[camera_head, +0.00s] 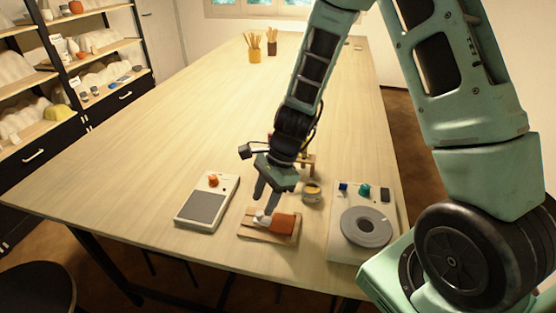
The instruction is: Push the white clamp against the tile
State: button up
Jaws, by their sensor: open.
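An orange-brown tile (282,224) lies on a low wooden board (257,236) near the table's front edge. A small white piece that looks like the clamp (262,217) sits at the tile's left side; I cannot tell whether it touches the tile. My gripper (265,204) points down over the board with its fingers apart, right at the white clamp. The fingertips partly cover the clamp, and I cannot tell if they touch it.
A pale device with a grey panel (205,207) and orange knob stands left of the board. A pale unit with a round grey wheel (366,227) stands at right. A small yellow-topped jar (312,190) is behind the tile. The table's left and far parts are mostly clear.

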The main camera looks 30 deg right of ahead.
jog(key=v, duration=1.4)
jog(key=shift+d+r, duration=0.25)
jog(key=shift+r, duration=0.1)
